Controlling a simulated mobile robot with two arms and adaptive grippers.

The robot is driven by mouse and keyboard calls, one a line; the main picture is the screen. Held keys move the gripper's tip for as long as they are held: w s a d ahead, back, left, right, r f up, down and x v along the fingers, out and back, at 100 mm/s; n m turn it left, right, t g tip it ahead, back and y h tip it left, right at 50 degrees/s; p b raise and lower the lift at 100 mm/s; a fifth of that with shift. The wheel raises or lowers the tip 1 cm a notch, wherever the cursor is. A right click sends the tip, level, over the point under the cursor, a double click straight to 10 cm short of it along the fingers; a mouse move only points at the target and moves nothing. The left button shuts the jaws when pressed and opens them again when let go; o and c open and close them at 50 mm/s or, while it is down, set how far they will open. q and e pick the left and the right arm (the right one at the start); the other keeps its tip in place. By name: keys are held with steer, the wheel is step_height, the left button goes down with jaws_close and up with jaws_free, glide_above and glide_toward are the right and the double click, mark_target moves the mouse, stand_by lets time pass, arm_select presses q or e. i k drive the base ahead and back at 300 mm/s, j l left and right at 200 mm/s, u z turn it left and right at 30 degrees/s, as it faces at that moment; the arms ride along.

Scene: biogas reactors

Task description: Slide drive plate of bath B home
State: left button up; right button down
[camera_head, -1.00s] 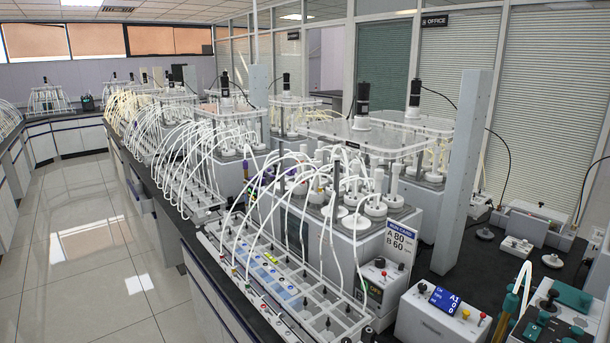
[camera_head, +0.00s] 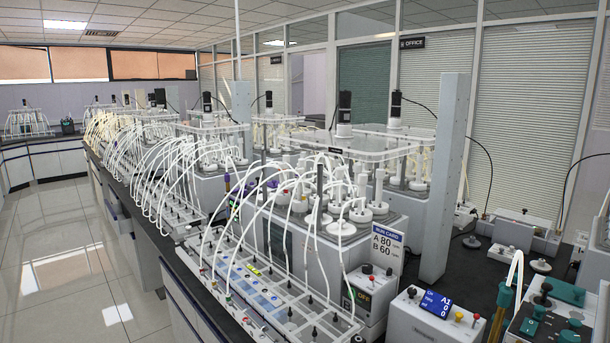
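Clear drive plates (camera_head: 372,146) with rounded corners stand above the nearest water bath. A black stirrer motor (camera_head: 344,108) rises from the nearer part and a second black motor (camera_head: 396,106) stands behind it to the right. I cannot tell which plate belongs to bath B, or whether either one is fully seated. Below are white-capped bottles (camera_head: 341,228) with white tubes, set in the grey bath (camera_head: 318,262). Neither of my grippers is in view.
A run card (camera_head: 387,246) reads A 80, B 60. A tall grey post (camera_head: 446,180) stands right of the bath. A white control box (camera_head: 435,318) and a teal-topped device (camera_head: 555,312) sit on the dark bench. A tube rack (camera_head: 265,295) lines its left edge; the floor (camera_head: 60,260) is clear.

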mark_target(341, 141)
steer(key=i+j+z, duration=0.1)
steer(key=i+j, duration=0.35)
steer(key=j, duration=0.2)
steer(key=i+j+z, duration=0.25)
steer(key=i+j, duration=0.15)
steer(key=j, duration=0.3)
steer(key=i+j, duration=0.2)
steer(key=j, duration=0.15)
steer(key=z, duration=0.05)
